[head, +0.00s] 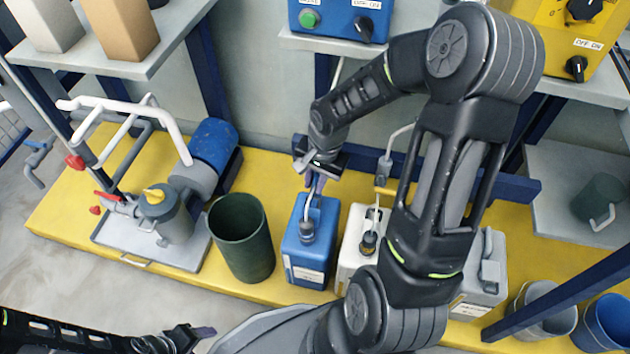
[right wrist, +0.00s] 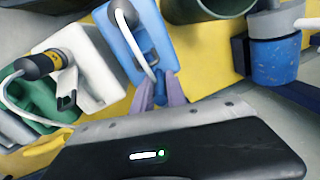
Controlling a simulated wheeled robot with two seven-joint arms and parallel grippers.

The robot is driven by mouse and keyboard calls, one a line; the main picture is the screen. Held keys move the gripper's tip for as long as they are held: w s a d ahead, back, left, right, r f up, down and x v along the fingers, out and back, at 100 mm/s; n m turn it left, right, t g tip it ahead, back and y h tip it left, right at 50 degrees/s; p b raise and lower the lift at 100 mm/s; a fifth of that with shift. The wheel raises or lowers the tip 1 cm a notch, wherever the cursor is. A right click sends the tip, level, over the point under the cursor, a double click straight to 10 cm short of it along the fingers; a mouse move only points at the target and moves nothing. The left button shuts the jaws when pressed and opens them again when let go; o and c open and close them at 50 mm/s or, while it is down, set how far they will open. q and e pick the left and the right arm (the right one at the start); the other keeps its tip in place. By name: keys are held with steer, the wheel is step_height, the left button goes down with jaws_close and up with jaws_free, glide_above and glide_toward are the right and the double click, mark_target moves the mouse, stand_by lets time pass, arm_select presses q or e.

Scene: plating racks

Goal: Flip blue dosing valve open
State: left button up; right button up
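A blue canister (head: 307,258) stands upright on the yellow platform, with a grey cap and thin spout. It also shows in the right wrist view (right wrist: 128,45). My right gripper (head: 313,190) is at the far top end of this canister, pointing down. In the right wrist view its two purple fingers (right wrist: 158,88) stand apart on either side of a small blue part, which I take for the dosing valve (right wrist: 160,86). I cannot tell whether they touch it. My left gripper (head: 207,331) is low at the left, seen edge-on; its opening is unclear.
A dark green bin (head: 241,240) stands left of the blue canister. A white canister (head: 354,235) is close on its right, with a grey one (head: 488,270) beyond. Shelves with control boxes are above.

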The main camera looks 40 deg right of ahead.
jaws_close()
steer(key=shift+f+g+h+b, duration=0.15)
steer(key=shift+g+h+b, duration=0.2)
steer(key=shift+b, duration=0.45)
steer(key=shift+s+g+h, duration=0.1)
steer(key=shift+g+h, duration=0.15)
steer(key=shift+g, duration=0.1)
steer(key=shift+d, duration=0.1)
steer(key=shift+o, duration=2.2)
jaws_free()
steer(key=shift+r, duration=0.25)
